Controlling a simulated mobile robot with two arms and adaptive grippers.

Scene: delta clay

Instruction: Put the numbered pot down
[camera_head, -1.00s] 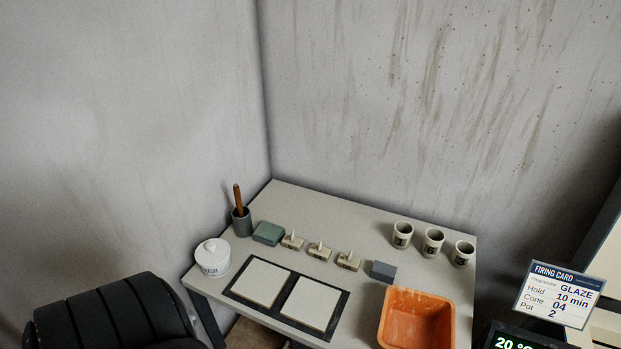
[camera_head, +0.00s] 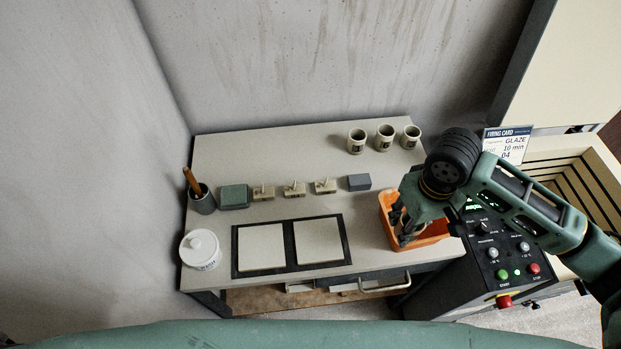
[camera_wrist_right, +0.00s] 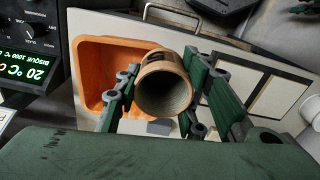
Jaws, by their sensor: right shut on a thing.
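My right gripper (camera_head: 402,232) is over the orange tub (camera_head: 384,205) at the table's right front. In the right wrist view the right gripper (camera_wrist_right: 163,98) is shut on a tan, hollow pot (camera_wrist_right: 154,68), with dark fingers on both sides. The pot's open mouth faces the camera, and a dark mark shows on its side, too small to read. The orange tub (camera_wrist_right: 93,55) lies behind it there. In the head view the gripper largely hides the pot. I cannot tell whether the pot touches the tub. My left gripper is not in view.
Three pale marked cups (camera_head: 385,138) stand at the table's back right. A black frame (camera_head: 289,250) holds two white squares. Stamps (camera_head: 294,189), a grey block (camera_head: 359,182) and a white jar (camera_head: 200,250) stand around it. A control panel (camera_head: 510,250) is to the right.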

